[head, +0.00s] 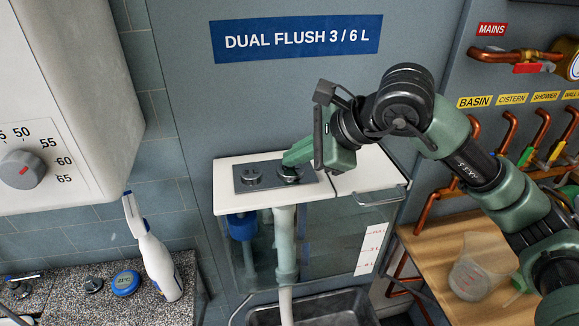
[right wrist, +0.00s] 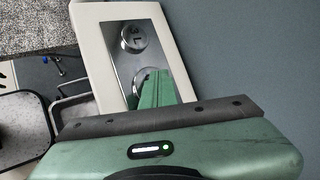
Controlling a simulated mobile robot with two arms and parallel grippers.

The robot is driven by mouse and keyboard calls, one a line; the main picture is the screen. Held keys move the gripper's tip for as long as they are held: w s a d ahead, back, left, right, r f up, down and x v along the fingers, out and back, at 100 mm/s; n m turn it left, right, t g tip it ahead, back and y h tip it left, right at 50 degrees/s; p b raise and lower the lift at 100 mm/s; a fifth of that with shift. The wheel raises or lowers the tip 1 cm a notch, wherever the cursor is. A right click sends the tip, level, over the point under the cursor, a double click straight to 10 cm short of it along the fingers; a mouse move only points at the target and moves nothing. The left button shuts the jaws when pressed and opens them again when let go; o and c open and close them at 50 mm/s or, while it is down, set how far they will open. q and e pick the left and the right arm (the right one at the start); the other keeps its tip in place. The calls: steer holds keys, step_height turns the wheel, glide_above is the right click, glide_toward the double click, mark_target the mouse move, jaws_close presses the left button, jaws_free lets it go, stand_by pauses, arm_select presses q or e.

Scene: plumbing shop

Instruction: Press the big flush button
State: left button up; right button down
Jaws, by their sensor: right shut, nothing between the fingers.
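A metal flush plate (head: 240,187) with two round buttons lies on the white cistern lid. The left button (head: 251,177) is uncovered; in the wrist view it is a marked disc (right wrist: 134,37). The right button (head: 289,175) looks larger, and my fingers partly cover it; its rim shows in the wrist view (right wrist: 139,77). My right gripper (head: 288,160) is shut and empty, its green fingertips over the right button; they also show in the wrist view (right wrist: 154,87). I cannot tell whether they touch it. My left gripper is out of view.
A white spray bottle (head: 157,262) stands on the left counter. A clear jug (head: 480,268) stands on the wooden bench (head: 430,250) at right, below copper pipes.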

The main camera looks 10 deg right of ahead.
mark_target(296, 169)
steer(key=shift+f, duration=0.2)
steer(key=shift+r, duration=0.6)
stand_by(0.4)
step_height(296, 169, up, 6)
steer(key=p, duration=0.3)
stand_by(0.9)
